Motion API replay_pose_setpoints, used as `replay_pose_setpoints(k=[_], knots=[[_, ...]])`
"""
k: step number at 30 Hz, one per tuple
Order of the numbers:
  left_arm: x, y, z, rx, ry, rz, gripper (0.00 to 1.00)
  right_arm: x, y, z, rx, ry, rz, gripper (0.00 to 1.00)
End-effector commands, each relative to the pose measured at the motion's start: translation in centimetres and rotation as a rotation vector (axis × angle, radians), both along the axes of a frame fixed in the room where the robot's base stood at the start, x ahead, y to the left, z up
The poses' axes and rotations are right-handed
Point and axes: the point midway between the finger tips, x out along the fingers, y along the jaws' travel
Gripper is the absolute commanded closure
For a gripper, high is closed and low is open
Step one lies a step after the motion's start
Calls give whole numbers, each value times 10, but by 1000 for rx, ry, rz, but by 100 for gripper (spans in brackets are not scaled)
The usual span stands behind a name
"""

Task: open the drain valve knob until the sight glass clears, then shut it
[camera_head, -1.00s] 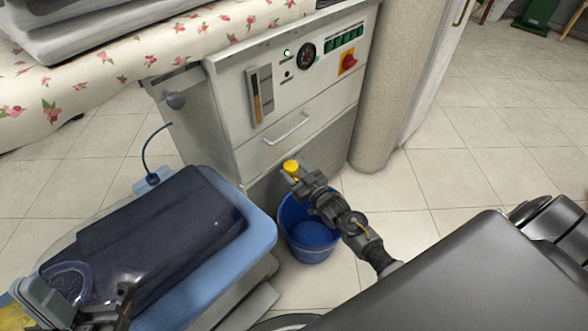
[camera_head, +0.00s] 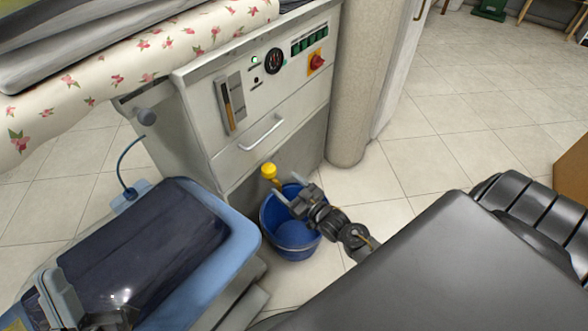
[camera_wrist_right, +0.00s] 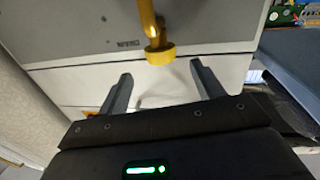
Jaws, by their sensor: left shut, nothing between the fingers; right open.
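The yellow drain valve knob (camera_head: 268,171) stands out low on the front of the grey cabinet, above a blue bucket (camera_head: 292,246). My right gripper (camera_head: 287,190) is open, just to the right of and below the knob in the head view, apart from it. In the right wrist view the knob (camera_wrist_right: 160,54) lies just beyond and between the spread fingertips, with nothing gripped. The sight glass (camera_head: 231,103) is a tall narrow window on the cabinet front, with an amber-brown strip in it; its clarity is hard to tell. My left gripper (camera_head: 112,317) is shut and empty at the lower left.
The cabinet (camera_head: 272,105) carries a drawer handle, a dial (camera_head: 274,61) and a red switch (camera_head: 317,61). A blue tray (camera_head: 246,232) with dark folded cloth stands at left. A floral padded board (camera_head: 130,70) hangs over the cabinet's left. Open tiled floor lies to the right.

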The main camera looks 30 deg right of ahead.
Motion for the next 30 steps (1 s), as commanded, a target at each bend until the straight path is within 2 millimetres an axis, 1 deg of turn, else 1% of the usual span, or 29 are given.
replay_pose_setpoints(k=[1,3,6,9,30], knots=[[2,-3,1,14,28,-7,100,-9,-2,2,0,1,0,33],[5,-7,-2,30,61,-14,100,-18,-3,1,0,1,0,33],[7,-10,-5,47,94,-21,100,-28,-5,1,0,-1,0,33],[9,-12,-6,55,112,-25,100,-33,-6,1,0,-2,0,33],[9,-12,-7,57,115,-25,100,-34,-6,0,0,-2,-1,33]])
